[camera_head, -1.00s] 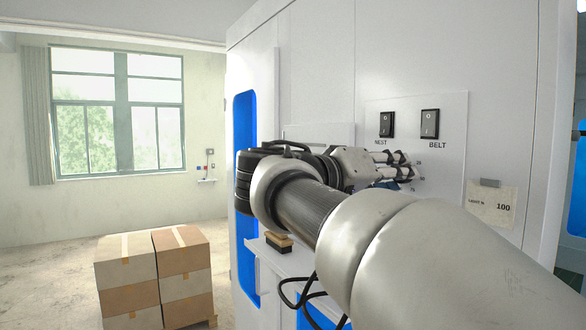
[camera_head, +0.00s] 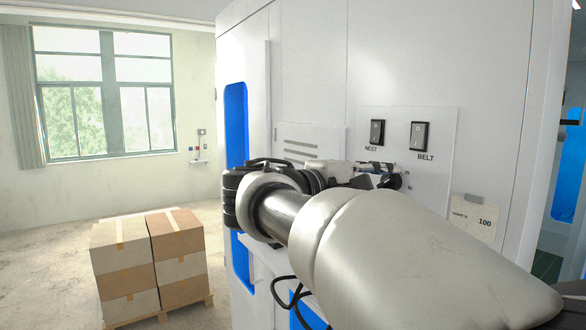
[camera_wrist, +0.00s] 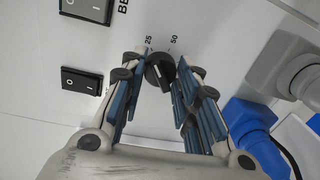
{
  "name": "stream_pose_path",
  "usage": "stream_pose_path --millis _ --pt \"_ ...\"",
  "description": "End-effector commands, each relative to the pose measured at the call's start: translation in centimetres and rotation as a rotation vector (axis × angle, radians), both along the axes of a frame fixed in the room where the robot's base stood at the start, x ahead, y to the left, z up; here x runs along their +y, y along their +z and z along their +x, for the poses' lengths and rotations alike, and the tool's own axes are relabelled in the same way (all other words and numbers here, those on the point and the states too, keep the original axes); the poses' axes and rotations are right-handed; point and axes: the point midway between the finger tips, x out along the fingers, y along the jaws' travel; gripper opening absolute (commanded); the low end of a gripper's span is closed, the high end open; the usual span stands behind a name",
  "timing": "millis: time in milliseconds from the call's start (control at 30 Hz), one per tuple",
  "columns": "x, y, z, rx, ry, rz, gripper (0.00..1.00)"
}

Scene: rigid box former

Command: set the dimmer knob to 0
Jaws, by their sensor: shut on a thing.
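The dimmer knob (camera_wrist: 159,72) is dark and round with a pale mark on its face. In the wrist view the numbers 25 and 50 show on the panel just beyond it; the other scale marks are hidden or out of view. My gripper (camera_wrist: 157,66) has its two blue-padded fingers on either side of the knob and is shut on it. In the head view my gripper (camera_head: 385,172) is at the panel below the two switches, and the arm hides much of that area.
The NEST switch (camera_head: 377,132) and BELT switch (camera_head: 418,136) sit just above my gripper on the white panel. In the wrist view a blue connector (camera_wrist: 247,125) and grey fittings (camera_wrist: 285,68) are close to the right finger. Stacked cartons (camera_head: 150,255) stand at left.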

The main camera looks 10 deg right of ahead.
Motion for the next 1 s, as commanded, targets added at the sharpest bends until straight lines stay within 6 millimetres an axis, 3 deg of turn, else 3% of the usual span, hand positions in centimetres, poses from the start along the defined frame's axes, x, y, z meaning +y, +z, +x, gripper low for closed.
stream_pose_path --millis 600,1000 --pt "0.06 0.4 0.14 0.543 0.001 -0.2 0.05" --pt "0.07 0.14 0.16 0.791 0.001 -0.288 0.05"
